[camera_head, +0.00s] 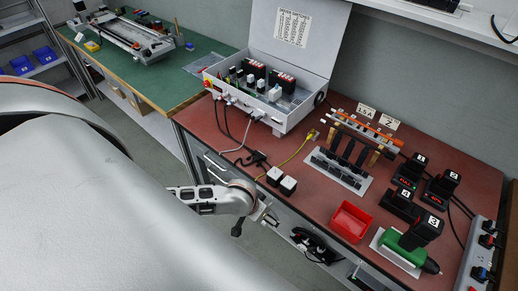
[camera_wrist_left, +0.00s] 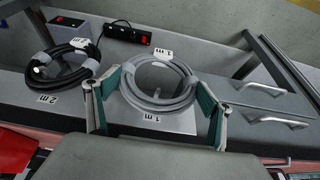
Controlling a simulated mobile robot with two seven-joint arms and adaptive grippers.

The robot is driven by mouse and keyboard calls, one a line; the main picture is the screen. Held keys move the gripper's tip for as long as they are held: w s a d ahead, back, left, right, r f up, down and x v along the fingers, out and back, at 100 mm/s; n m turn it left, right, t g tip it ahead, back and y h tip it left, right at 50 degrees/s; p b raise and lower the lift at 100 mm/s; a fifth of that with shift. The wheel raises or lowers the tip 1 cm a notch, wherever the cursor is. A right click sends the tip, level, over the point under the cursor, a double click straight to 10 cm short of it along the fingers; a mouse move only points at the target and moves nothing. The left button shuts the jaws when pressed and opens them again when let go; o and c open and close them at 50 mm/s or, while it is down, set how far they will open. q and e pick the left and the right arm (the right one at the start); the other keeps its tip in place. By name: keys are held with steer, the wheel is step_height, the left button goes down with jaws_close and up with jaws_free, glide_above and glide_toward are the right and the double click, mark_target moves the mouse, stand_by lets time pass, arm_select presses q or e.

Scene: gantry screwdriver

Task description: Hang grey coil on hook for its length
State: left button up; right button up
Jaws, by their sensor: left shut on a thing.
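In the left wrist view a grey coil (camera_wrist_left: 187,95) of cable lies between the two green-padded fingers of my left gripper (camera_wrist_left: 158,86). The fingers press on opposite outer sides of the coil. It is over a pale plate (camera_wrist_left: 182,122) with "1 m" labels; whether it touches the plate I cannot tell. In the head view my left gripper (camera_head: 268,214) is in front of the red-topped bench, below the top's edge, and the grey coil cannot be made out there. No hook can be made out in either view. My right gripper is not in view.
A black coil (camera_wrist_left: 62,75) lies beside the grey one, near "2 m" labels. Drawer handles (camera_wrist_left: 280,120) are to the right. On the bench stand an open control box (camera_head: 290,120), a red bin (camera_head: 350,221) and a green screwdriver (camera_head: 405,247).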

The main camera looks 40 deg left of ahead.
arm_select(q)
steer(key=shift+w+d+f, duration=0.1)
steer(key=shift+w, duration=0.65)
steer(key=shift+w+f, duration=0.45)
steer(key=shift+w, duration=0.05)
steer(key=o, duration=1.3)
steer(key=shift+c, duration=0.2)
steer(key=v, duration=1.2)
